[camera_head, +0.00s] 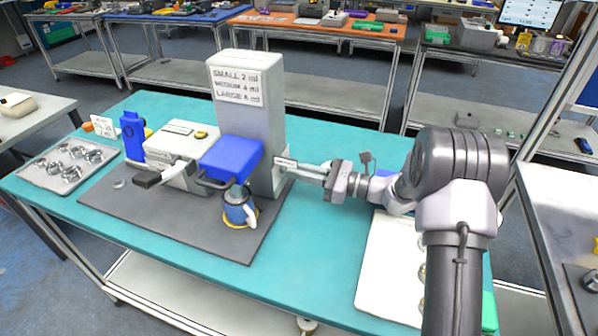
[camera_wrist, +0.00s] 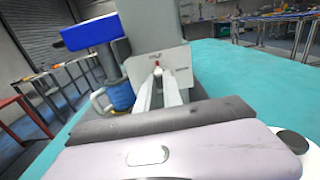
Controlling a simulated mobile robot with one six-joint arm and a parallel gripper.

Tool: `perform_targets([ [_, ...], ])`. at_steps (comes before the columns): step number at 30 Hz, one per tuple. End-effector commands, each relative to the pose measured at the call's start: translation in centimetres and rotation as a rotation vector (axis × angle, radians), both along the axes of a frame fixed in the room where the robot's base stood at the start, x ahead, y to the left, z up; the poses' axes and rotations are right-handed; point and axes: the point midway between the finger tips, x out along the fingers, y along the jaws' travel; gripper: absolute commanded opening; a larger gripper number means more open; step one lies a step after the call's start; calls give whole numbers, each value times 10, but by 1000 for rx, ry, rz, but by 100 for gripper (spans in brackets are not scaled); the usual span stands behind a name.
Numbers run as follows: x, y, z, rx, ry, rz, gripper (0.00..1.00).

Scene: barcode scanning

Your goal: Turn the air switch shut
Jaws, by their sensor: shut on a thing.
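The air switch (camera_wrist: 157,68) shows in the wrist view as a small reddish part on a pale plate (camera_wrist: 172,55), right between my fingertips. In the head view the plate is at the right side of the tall grey machine (camera_head: 247,130), and the switch itself is hidden there by my fingers. My gripper (camera_head: 290,164) reaches in from the right, level, with its fingers at the plate. In the wrist view my gripper (camera_wrist: 158,78) has its two long fingers close together, shut on the switch. Which way the switch is turned is too small to tell.
A blue block (camera_head: 231,157) juts from the machine's front above a blue jug (camera_head: 239,206). A grey box device (camera_head: 182,152) stands to the left. Trays with metal parts lie at the left (camera_head: 68,166) and right (camera_head: 385,262). The teal table (camera_head: 315,225) is clear before my arm.

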Motion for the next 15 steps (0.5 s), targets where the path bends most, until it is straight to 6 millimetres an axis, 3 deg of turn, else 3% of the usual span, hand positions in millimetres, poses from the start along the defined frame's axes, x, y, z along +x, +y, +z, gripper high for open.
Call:
perform_targets([
  [4, 0, 0, -1, -2, 0, 0, 0],
  [5, 0, 0, -1, -2, 0, 0, 13],
  [8, 0, 0, -1, -2, 0, 0, 32],
  [15, 0, 0, 0, -1, 0, 0, 33],
])
